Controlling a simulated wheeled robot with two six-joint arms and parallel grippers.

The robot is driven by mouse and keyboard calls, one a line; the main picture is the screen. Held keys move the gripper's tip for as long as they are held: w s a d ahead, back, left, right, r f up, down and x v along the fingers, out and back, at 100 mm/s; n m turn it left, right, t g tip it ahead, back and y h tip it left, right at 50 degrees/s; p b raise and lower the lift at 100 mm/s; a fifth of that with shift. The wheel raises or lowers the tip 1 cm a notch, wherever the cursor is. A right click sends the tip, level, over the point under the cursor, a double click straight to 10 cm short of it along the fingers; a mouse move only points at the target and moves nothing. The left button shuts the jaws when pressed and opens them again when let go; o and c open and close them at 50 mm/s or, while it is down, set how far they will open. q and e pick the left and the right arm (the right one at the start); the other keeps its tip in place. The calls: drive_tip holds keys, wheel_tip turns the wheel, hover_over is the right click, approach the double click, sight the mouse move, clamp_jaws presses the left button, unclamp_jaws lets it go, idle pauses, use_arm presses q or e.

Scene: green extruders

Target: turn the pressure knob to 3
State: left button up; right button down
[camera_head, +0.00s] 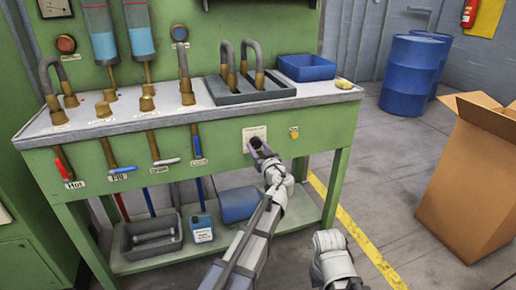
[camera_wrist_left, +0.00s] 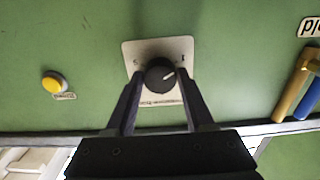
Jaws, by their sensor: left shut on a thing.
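The pressure knob (camera_head: 255,142) is a small round black knob on a pale plate (camera_head: 248,132) on the green front panel of the bench.
A yellow button (camera_head: 294,132) is right of the knob. Left of it are the Cold lever (camera_head: 196,146) and other labelled valve levers. An open carton (camera_head: 468,185) stands at right.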

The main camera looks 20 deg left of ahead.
use_arm(q)
clamp_jaws()
drive_tip(key=shift+m, duration=0.3)
drive_tip(key=m, duration=0.4)
drive_tip(key=shift+a+m, duration=0.1)
drive_tip(key=shift+m, duration=0.3)
drive_tip(key=m, duration=1.2)
drive_tip(key=shift+r+m, duration=0.1)
drive_tip(key=shift+m, duration=0.3)
drive_tip(key=m, duration=0.5)
drive_tip(key=shift+m, duration=0.4)
